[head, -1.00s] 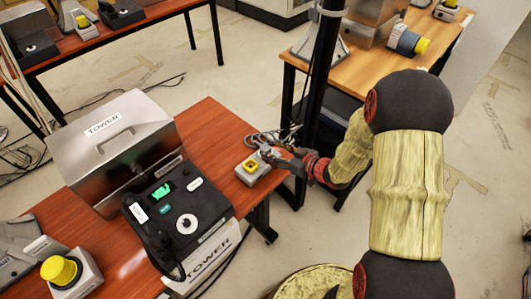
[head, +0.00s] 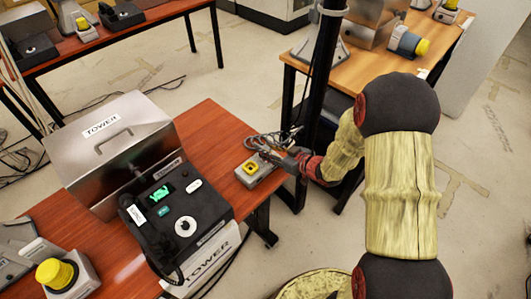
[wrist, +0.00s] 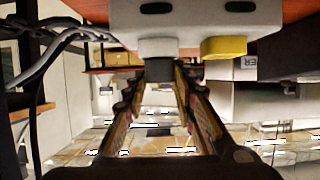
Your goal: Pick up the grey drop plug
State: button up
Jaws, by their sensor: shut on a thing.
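The grey drop plug (wrist: 158,47) sticks out from the face of a small pale grey box, beside a yellow plug (wrist: 222,47). In the head view the box (head: 262,176) sits near the right end of the red-brown table, its yellow plug (head: 250,168) showing on top. My gripper (wrist: 160,70) is shut on the grey plug, with a dark part of it between the fingertips. The plug still touches or sits very close to the box; I cannot tell whether it is free. In the head view my gripper (head: 272,157) covers the plug.
A dark post (head: 318,80) rises close to my arm. Another table (head: 375,75) stands behind at the right.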

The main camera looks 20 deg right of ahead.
jog(key=c, duration=0.4)
jog(key=shift+r, duration=0.15)
